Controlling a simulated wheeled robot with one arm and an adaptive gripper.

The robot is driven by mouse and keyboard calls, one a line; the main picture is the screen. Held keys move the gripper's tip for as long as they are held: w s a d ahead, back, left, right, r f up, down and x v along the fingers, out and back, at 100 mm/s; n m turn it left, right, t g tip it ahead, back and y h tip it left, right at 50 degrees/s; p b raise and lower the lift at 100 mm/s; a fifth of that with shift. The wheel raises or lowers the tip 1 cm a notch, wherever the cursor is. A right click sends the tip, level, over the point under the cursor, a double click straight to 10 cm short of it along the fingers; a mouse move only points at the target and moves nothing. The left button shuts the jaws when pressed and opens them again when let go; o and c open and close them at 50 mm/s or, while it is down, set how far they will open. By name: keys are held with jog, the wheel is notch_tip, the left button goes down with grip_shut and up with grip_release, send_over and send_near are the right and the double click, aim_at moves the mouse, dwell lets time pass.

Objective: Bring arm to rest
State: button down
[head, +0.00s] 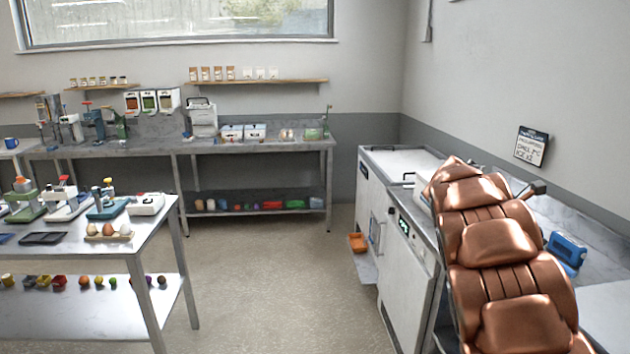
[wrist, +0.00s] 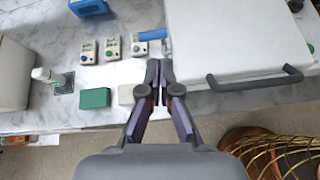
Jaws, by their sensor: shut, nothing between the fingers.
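My gripper (wrist: 159,68) is in the wrist view with its two dark fingers together and nothing between them. It hangs over the front part of a marble counter (wrist: 125,78), and I cannot tell its height above the surface. In the head view my copper-coloured arm reaches over the right-hand counter, and my gripper cannot be made out there.
A white lidded unit (wrist: 225,40) with a grey handle (wrist: 255,80) is right of the fingers. A green block (wrist: 95,98), a beige block (wrist: 131,94) and small meters (wrist: 112,47) lie left. A wire basket (wrist: 280,152) stands lower right. Open floor (head: 270,270) lies mid-room.

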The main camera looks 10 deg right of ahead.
jog(key=s+a+f+m+y, duration=0.4)
jog(key=s+a+m, duration=0.1)
jog(key=s+a, duration=0.7)
jog(key=s+a+f+m+y, duration=0.3)
jog(key=s+a+f+m, duration=0.2)
jog(key=s+a, duration=0.7)
jog(key=s+a+f+m+g+y, duration=0.1)
jog(key=s+a+f+m+y, duration=0.3)
jog(key=s+a, duration=0.8)
jog(key=a+m, duration=0.2)
jog(key=a, duration=0.2)
jog(key=shift+s+a+f+y, duration=0.15)
jog(key=shift+a+y, duration=0.1)
jog(key=shift+y, duration=0.05)
jog(key=shift+d, duration=0.2)
